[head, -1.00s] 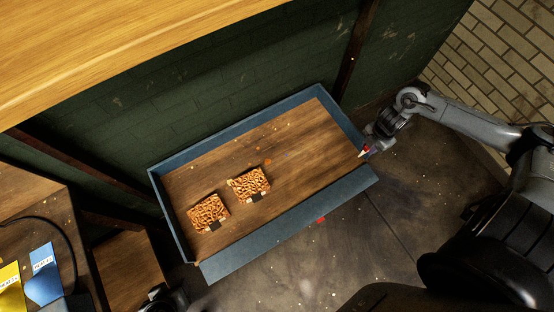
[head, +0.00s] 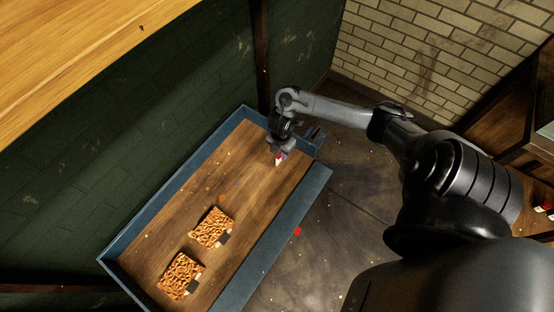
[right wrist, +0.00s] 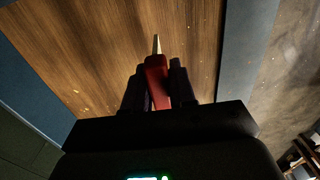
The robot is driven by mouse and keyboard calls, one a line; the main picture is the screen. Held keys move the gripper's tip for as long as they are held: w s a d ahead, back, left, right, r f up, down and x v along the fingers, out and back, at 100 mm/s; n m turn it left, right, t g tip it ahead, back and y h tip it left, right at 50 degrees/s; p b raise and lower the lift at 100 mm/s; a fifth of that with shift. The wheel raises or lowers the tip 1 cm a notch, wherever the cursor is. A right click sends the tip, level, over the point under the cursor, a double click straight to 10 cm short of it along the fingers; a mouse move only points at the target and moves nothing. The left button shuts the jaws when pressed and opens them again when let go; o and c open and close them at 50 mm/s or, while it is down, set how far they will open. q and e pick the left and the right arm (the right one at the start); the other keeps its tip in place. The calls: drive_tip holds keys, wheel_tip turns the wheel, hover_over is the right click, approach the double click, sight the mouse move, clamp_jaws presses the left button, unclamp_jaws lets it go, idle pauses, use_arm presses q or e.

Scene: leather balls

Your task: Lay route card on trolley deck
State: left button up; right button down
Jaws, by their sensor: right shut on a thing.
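The trolley deck (head: 240,165) is a brown wooden floor inside low blue-grey walls, and its boards also show in the right wrist view (right wrist: 95,50). My right gripper (head: 279,157) is over the deck's far right end. It is shut on a slim red thing with a pale tip (right wrist: 156,78), which points away from the wrist. I cannot tell whether this is the route card seen on edge. It appears above the boards, and contact is not clear. I see no other card on the deck. My left gripper is not in view.
Two brown bundles with dark tags lie on the deck's near left part, one here (head: 211,228) and one nearer (head: 180,275). The boards between them and my right gripper are mostly clear. A small red piece (head: 297,231) lies outside the near wall.

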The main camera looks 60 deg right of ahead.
sight(278, 159)
drive_tip(key=shift+w+a+f+b, duration=0.15)
drive_tip(key=shift+f+b, duration=0.15)
drive_tip(key=shift+f, duration=0.5)
drive_tip(key=shift+w+a+f+b, duration=0.1)
drive_tip(key=shift+w+f+b, duration=0.15)
drive_tip(key=shift+f, duration=0.55)
drive_tip(key=shift+w+a+f+b, duration=0.1)
drive_tip(key=shift+f+b, duration=0.2)
drive_tip(key=shift+f, duration=0.5)
drive_tip(key=shift+d+f, duration=0.1)
drive_tip(key=c, duration=0.9)
unclamp_jaws()
